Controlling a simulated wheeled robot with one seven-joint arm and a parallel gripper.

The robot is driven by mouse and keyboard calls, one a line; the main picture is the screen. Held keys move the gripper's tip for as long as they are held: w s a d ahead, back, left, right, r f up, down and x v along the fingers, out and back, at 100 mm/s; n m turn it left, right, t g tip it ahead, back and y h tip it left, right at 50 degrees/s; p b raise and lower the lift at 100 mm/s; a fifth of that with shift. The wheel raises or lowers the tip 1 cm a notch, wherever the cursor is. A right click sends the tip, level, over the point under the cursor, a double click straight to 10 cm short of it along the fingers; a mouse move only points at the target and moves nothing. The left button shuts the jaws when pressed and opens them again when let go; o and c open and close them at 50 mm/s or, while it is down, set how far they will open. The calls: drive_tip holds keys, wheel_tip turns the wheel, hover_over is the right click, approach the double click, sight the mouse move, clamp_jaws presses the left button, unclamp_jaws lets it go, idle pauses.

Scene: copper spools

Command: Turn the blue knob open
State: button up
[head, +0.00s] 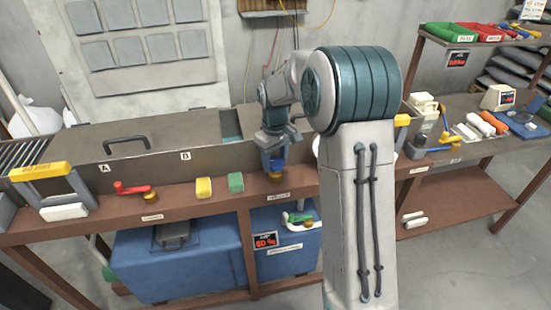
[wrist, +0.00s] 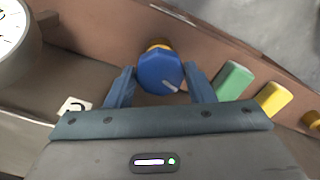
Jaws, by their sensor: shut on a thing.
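The blue knob (wrist: 160,72) sits on a brass-coloured stem, with a pale pointer line toward its lower right in the wrist view. My gripper (wrist: 161,84) has one blue finger on each side of the knob and is shut on it. In the head view my gripper (head: 272,156) reaches down to the front ledge of the bench, above the brass stem (head: 275,177). There the fingers hide most of the knob.
A green block (head: 236,183) and a yellow block (head: 204,188) stand left of the knob on the ledge. A red-handled valve (head: 133,189) is farther left. A round white gauge (wrist: 12,38) is close by in the wrist view. Lidded tanks (head: 150,145) lie behind.

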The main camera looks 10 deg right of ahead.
sight(275, 161)
drive_tip(key=shift+w+r+n, duration=0.1)
drive_tip(key=shift+n, duration=0.3)
drive_tip(key=o, duration=1)
drive_tip(key=shift+c, duration=0.2)
wheel_tip(275, 161, up, 14)
